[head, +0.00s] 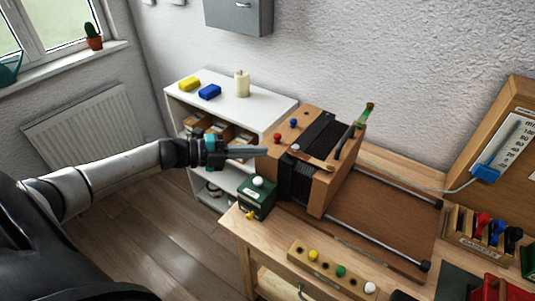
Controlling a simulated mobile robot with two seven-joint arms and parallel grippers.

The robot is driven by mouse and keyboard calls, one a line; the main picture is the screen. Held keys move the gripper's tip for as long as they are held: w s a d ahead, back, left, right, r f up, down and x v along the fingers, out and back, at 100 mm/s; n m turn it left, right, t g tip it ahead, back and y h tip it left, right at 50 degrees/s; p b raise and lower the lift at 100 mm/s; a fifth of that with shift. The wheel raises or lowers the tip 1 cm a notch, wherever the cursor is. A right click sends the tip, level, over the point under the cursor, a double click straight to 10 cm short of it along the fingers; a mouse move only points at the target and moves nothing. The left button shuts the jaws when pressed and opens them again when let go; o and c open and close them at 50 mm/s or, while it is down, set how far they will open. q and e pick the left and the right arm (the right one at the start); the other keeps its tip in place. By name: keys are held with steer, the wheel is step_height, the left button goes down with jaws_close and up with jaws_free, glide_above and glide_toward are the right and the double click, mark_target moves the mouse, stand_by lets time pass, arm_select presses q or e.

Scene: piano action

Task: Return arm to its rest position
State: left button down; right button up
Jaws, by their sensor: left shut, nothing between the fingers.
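My left arm reaches in from the left, and my left gripper (262,151) is shut and empty. Its fingertips are at the left side of the wooden piano action block (318,195) on the workbench; I cannot tell whether they touch it. The block has a dark felt-like band, small red, blue and white knobs on top, and a lever with a green and brown end (366,114) at its right. My right gripper is not in view.
A green box (257,198) with a white knob stands at the bench's left corner. A white shelf (260,106) is behind my gripper. A peg strip (327,268) lies at the front, a tool rack (480,238) at right. Two metal rails (380,245) run right from the block. The floor at left is clear.

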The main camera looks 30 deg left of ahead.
arm_select(q)
steer(key=shift+s+a, duration=1.35)
steer(key=shift+a, duration=1.35)
steer(key=d+f+n+t+y, duration=0.2)
steer(key=d+f+n+y, duration=0.75)
steer(key=n, duration=0.45)
steer(key=s+d+n+g+y, duration=0.1)
steer(key=s+d+n+g, duration=0.4)
steer(key=s, duration=0.5)
steer(key=s+d+n+g, duration=0.45)
steer(key=s+d, duration=0.25)
steer(key=s, duration=0.2)
step_height(320, 180, down, 26)
steer(key=s+m+g+b, duration=0.1)
steer(key=g+b, duration=0.1)
steer(key=b, duration=0.3)
steer(key=s+a+f+b, duration=0.1)
steer(key=s+f+b, duration=0.2)
steer(key=s+f, duration=0.5)
steer(key=s+a+f+g+b, duration=0.1)
steer(key=s+a+f+b, duration=0.1)
steer(key=s+f, duration=0.6)
step_height(320, 180, down, 5)
steer(key=shift+s+f+b, duration=0.1)
steer(key=shift+s+b, duration=0.2)
steer(key=shift+b, duration=0.1)
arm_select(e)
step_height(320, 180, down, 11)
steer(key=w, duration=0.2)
